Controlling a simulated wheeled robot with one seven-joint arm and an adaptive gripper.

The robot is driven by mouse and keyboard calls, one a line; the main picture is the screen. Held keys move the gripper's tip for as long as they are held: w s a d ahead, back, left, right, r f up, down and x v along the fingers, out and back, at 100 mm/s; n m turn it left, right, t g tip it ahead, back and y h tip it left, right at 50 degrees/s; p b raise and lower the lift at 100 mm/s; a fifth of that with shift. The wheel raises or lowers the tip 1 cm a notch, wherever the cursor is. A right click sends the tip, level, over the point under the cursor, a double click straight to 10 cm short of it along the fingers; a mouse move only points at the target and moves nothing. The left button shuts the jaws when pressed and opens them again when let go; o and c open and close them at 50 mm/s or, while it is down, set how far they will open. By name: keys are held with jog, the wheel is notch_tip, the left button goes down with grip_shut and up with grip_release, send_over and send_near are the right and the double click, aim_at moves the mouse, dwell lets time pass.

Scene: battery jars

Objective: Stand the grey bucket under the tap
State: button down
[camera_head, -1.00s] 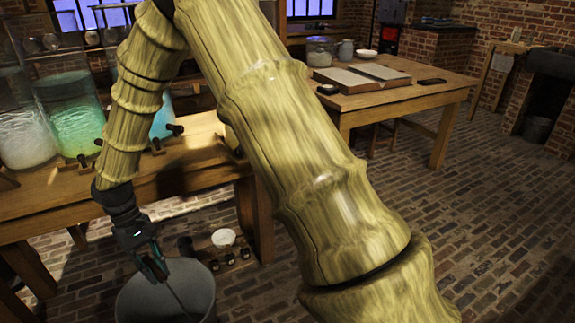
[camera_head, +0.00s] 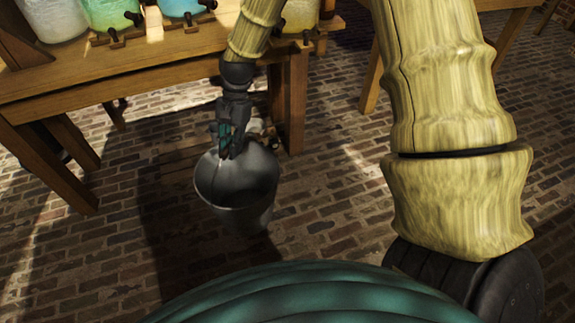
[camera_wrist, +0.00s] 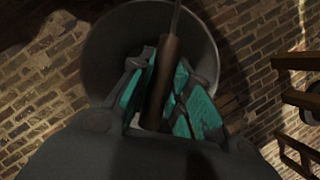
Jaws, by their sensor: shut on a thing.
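The grey bucket (camera_head: 240,192) is in front of the wooden table, mouth tilted toward the head camera. It seems to hang clear of the brick floor. My gripper (camera_head: 223,150) is above its rim and shut on its handle. In the wrist view, my gripper (camera_wrist: 166,88) has its teal fingers on either side of the handle's brown grip (camera_wrist: 160,82), with the bucket (camera_wrist: 98,48) below. Small dark taps stick out from the jars at the table edge: one at the green jar (camera_head: 112,34), one at the blue jar (camera_head: 186,22), one at the yellow jar (camera_head: 301,38).
The wooden table (camera_head: 60,85) has thick legs, one (camera_head: 294,100) just right of my gripper. Small things under the table behind the bucket are partly hidden. Another table's leg (camera_head: 372,82) stands to the right. The brick floor (camera_head: 330,200) is clear in front.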

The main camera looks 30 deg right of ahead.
jog(key=s+d+f+m+t+h+b, duration=0.2)
jog(key=s+d+f+m+t, duration=0.25)
jog(key=d+m, duration=0.5)
jog(key=s+d+f+m+t+h+b, duration=0.1)
jog(key=s+d+f+m+t+b, duration=0.15)
jog(key=d+f+m, duration=0.7)
jog(key=w+d+m+b, duration=0.1)
jog(key=w+d+b, duration=0.1)
jog(key=w, duration=0.5)
jog(key=w+d+f+m+b, duration=0.1)
jog(key=w+d+m+b, duration=0.1)
jog(key=w, duration=0.4)
jog(key=shift+w+f+b, duration=0.25)
jog(key=shift+w+b, duration=0.15)
jog(key=shift+b, duration=0.4)
jog(key=shift+d, duration=0.1)
jog(key=c, duration=1.7)
grip_release()
jog(key=shift+f, duration=0.15)
jog(key=o, duration=0.4)
